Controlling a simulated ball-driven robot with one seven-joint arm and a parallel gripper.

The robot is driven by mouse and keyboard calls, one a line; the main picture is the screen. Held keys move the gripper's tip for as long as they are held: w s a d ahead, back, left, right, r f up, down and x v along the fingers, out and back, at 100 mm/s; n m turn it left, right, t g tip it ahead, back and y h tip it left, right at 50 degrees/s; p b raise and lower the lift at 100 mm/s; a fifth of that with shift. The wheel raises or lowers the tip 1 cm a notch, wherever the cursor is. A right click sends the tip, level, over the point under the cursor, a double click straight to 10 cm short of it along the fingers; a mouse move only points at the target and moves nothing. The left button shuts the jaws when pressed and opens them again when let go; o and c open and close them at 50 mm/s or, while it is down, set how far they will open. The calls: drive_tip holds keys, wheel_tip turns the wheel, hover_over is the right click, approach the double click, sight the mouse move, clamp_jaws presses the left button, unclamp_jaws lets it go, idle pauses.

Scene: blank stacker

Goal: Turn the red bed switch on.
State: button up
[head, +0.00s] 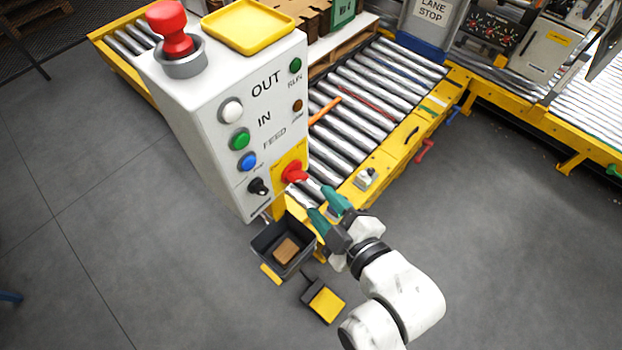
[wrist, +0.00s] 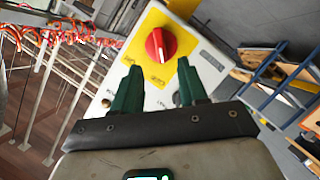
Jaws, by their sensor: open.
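The red bed switch (head: 294,172) is a rotary knob on a yellow plate at the lower right of the white control box (head: 215,130). In the wrist view the red knob (wrist: 160,45) shows a pale pointer line, tilted slightly from vertical, on its yellow plate. My gripper (head: 322,203) is close in front of the knob, to its lower right in the head view. Its green fingers (wrist: 157,85) are open, with the knob beyond and between their tips. They look apart from the knob, and nothing is held.
A black selector (head: 259,186) and blue (head: 247,162), green (head: 239,138) and white (head: 231,111) buttons share the panel. A red mushroom button (head: 172,28) tops the box. A dark bin (head: 263,240) stands below; the roller conveyor (head: 365,95) lies behind.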

sight(301, 180)
drive_tip(key=x, duration=0.7)
drive_tip(key=shift+w+a+p, duration=0.2)
drive_tip(key=shift+w+p, duration=0.05)
drive_tip(key=shift+p, duration=0.1)
clamp_jaws()
